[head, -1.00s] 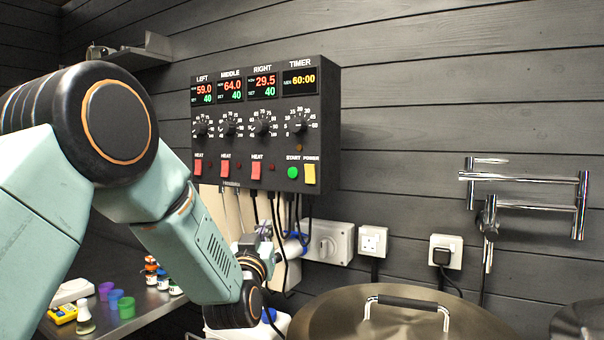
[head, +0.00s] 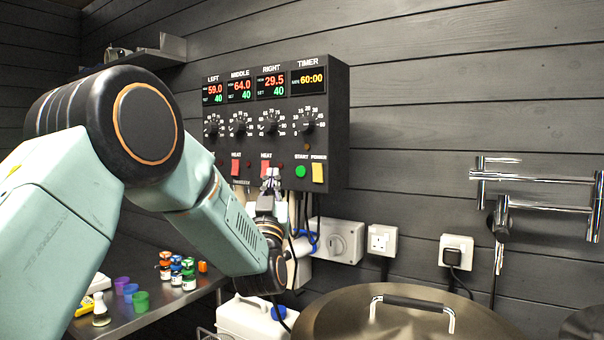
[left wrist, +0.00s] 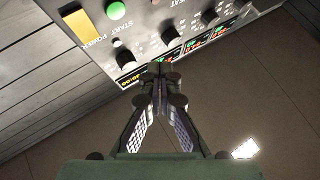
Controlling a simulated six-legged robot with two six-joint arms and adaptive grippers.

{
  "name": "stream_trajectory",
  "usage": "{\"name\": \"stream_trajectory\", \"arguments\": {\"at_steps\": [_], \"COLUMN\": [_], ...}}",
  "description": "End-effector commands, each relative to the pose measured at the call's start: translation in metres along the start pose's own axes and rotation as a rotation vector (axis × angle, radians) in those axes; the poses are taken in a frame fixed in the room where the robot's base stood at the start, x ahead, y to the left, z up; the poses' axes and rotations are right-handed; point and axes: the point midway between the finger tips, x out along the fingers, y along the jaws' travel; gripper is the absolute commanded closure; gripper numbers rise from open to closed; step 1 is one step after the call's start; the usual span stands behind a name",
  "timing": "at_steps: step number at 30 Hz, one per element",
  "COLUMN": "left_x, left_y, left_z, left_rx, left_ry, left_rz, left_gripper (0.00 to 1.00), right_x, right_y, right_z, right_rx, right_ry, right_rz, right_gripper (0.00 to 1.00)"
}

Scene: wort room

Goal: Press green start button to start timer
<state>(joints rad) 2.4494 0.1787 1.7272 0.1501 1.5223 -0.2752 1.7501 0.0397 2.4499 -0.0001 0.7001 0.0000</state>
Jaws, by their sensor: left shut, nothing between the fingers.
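The green start button (head: 300,171) is on the lower right of the black control panel (head: 340,125), beside the yellow power switch (head: 318,173). The timer display (head: 309,80) above it reads 60:00. My left gripper (head: 271,176) is shut and empty, pointing up in front of the panel's lower edge, left of the green button and apart from it in the picture. In the left wrist view the shut fingertips (left wrist: 160,68) point toward the panel, with the green button (left wrist: 115,10) at the top left. My right gripper is not in view.
A large lidded pot (head: 400,315) stands below right. A steel shelf (head: 140,310) with small bottles and coloured cups is at the lower left. Sockets (head: 382,240) and a chrome swing arm (head: 500,210) are on the dark plank wall. Red heat switches (head: 266,160) are close to the gripper.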

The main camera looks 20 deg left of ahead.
Motion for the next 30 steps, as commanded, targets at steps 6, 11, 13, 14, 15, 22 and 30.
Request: {"name": "stream_trajectory", "arguments": {"at_steps": [6, 11, 13, 14, 15, 22, 30], "left_x": [0.018, 0.032, 0.037, 0.039, 0.042, 0.052, 0.054], "left_y": [0.016, 0.028, 0.033, 0.034, 0.036, 0.043, 0.044], "left_z": [0.013, 0.023, 0.028, 0.030, 0.032, 0.040, 0.040], "left_rx": [0.000, -0.001, -0.001, -0.001, -0.001, -0.001, -0.001], "left_ry": [-0.001, 0.000, 0.000, 0.000, 0.000, -0.002, -0.002], "left_rz": [0.003, 0.002, 0.003, 0.003, 0.003, 0.002, 0.001], "left_gripper": [1.00, 1.00, 1.00, 1.00, 1.00, 1.00, 1.00], "right_x": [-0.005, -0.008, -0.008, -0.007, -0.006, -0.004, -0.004], "right_y": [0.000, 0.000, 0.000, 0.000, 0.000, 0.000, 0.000], "right_z": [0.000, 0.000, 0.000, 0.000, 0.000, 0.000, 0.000], "right_rx": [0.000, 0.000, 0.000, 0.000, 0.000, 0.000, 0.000], "right_ry": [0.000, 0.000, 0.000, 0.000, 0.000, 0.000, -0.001], "right_rz": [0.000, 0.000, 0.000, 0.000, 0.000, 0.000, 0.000], "right_gripper": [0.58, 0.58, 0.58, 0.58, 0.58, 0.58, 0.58]}}
